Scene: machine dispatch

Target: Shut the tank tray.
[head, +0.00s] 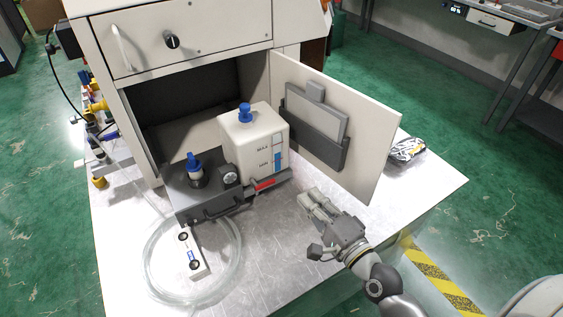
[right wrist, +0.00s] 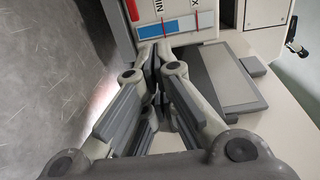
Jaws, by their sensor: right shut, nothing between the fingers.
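The dark grey tank tray (head: 208,206) is pulled out of the open lower bay of the white cabinet, with a handle on its front. It carries a white tank (head: 257,150) with a blue cap and MAX and MIN marks. My left gripper is not in view.
The cabinet door (head: 365,135) stands open to the right, with a grey holder on its inside. A silvery packet (head: 408,150) lies behind the door.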

